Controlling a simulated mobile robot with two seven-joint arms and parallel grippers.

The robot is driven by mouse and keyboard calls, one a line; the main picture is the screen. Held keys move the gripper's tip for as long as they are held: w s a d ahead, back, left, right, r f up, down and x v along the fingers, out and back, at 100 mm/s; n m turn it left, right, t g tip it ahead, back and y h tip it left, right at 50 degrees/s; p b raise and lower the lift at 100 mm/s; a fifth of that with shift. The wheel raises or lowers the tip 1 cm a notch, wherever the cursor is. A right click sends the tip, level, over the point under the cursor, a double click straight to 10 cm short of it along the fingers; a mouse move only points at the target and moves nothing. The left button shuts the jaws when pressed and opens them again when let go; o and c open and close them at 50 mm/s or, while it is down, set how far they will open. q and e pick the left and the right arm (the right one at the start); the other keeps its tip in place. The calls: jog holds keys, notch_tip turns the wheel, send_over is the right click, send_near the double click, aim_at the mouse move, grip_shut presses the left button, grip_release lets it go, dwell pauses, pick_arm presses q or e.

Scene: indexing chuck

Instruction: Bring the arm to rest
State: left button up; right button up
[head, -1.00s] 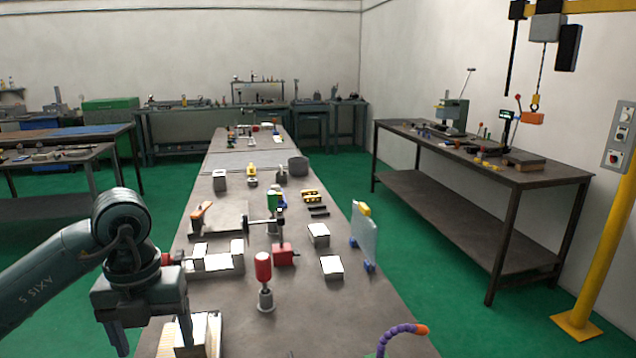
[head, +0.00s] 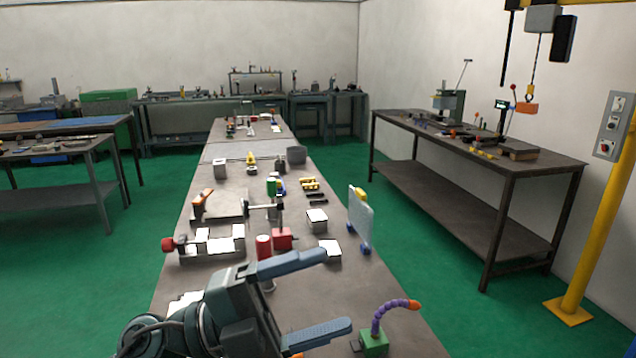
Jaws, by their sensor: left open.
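My left gripper (head: 336,290) is at the bottom middle of the head view, over the near part of the long workbench (head: 190,283). A fixture with a red knob and pale jaw-like blocks (head: 217,244) stands beyond, clear of the gripper. My right gripper is not in view.
A green block with a purple, orange-tipped hose (head: 374,342) stands just right of the lower finger. A clear upright shield (head: 360,218) stands at the bench's right edge. A red block (head: 283,239) and white-topped blocks (head: 329,248) lie beyond the fingers.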

pick_arm(q)
jog(key=w+a+f+n+t+y, duration=0.35)
jog(key=a+n+t+y, duration=0.45)
jog(key=n, duration=0.4)
jog(key=w+a+f+n+t+y, duration=0.2)
jog(key=w+a+n+t+y, duration=0.4)
jog(key=n+t, duration=0.5)
jog(key=s+a+f+n+g+y, duration=0.4)
jog(key=f+n+g+y, duration=0.15)
jog(key=f, duration=0.35)
jog(key=s+a+f+n+g+y, duration=0.1)
jog(key=s+a+f+n+g, duration=0.15)
jog(key=s+f+g, duration=1.35)
jog(key=d+f+t+h, duration=0.1)
jog(key=d+f+t, duration=0.1)
jog(key=f+t, duration=0.3)
jog(key=w+d+f+m+t+h, duration=0.1)
jog(key=d+f+t, duration=0.2)
jog(key=f+t, duration=0.1)
jog(key=shift+w+d+f+t, duration=0.25)
jog(key=shift+d+f+t, duration=0.1)
jog(key=shift+f, duration=0.55)
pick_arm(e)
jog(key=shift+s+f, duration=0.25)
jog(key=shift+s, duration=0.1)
